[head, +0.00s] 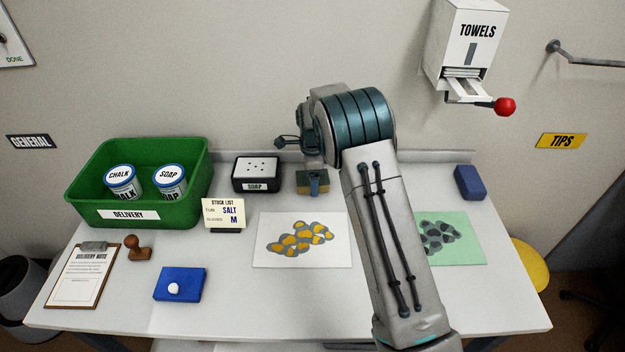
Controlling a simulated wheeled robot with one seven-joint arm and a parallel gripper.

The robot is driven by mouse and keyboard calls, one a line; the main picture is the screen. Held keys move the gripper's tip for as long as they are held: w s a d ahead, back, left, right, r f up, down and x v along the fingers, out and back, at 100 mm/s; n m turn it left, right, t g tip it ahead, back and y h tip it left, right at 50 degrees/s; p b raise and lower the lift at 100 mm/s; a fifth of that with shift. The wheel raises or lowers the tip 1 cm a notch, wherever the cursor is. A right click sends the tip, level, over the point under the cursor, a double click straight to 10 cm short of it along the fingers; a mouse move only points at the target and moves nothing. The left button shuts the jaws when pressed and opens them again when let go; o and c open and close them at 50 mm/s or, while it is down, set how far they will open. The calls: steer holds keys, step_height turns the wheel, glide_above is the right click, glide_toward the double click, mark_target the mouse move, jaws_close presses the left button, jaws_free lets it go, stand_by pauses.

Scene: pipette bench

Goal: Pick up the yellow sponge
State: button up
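The yellow sponge (304,187), a small tan-yellow block with a darker top, is on the white bench near the back edge, right of the black soap box. My gripper (318,188) points down at the sponge, and a finger overlaps its front in the picture. My arm comes from the lower right and hides part of the bench. Only one finger shows clearly, so I cannot tell whether the gripper is open or shut, or touching the sponge.
The black soap box (256,174) stands close left of the sponge. A green delivery bin (200,188) with tins is farther left. A blue block (469,183) is at the right.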

steer(key=shift+f, duration=0.1)
steer(key=shift+c, duration=0.3)
steer(key=c, duration=1)
step_height(320, 180, up, 10)
steer(key=shift+r+b, duration=0.1)
steer(key=shift+b, duration=0.35)
steer(key=o, duration=0.4)
steer(key=c, duration=0.4)
